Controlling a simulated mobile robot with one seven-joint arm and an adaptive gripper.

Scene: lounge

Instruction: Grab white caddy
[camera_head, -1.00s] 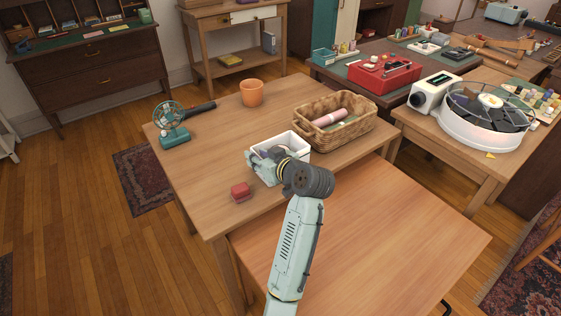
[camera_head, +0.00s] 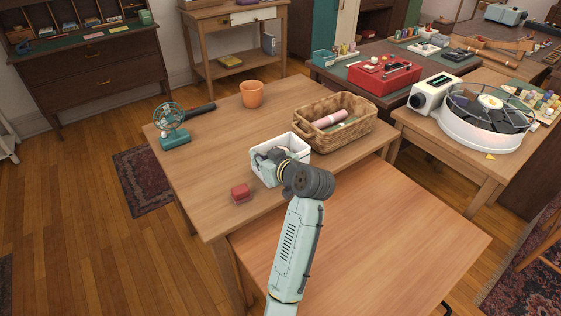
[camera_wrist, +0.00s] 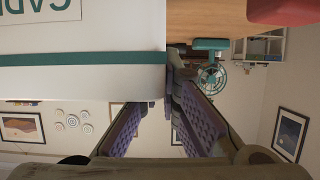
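The white caddy (camera_head: 265,172) is an open-topped box on the wooden table, between the wicker basket and a small red block. In the wrist view the caddy (camera_wrist: 75,80) fills the upper left, with a teal stripe and upside-down lettering. My gripper (camera_wrist: 167,85) has purple finger pads that draw together at the caddy's side wall. One finger lies along the outside of this wall, and the other passes behind the rim, its tip hidden. It looks shut on the wall. In the head view my wrist covers the caddy's near right part.
A wicker basket (camera_head: 352,137) with a pink roll stands close to the right. The red block (camera_head: 240,193) lies at the near left. An orange pot (camera_head: 251,94) and a teal fan (camera_head: 172,125) stand farther back. The near wooden tabletop (camera_head: 390,235) is bare.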

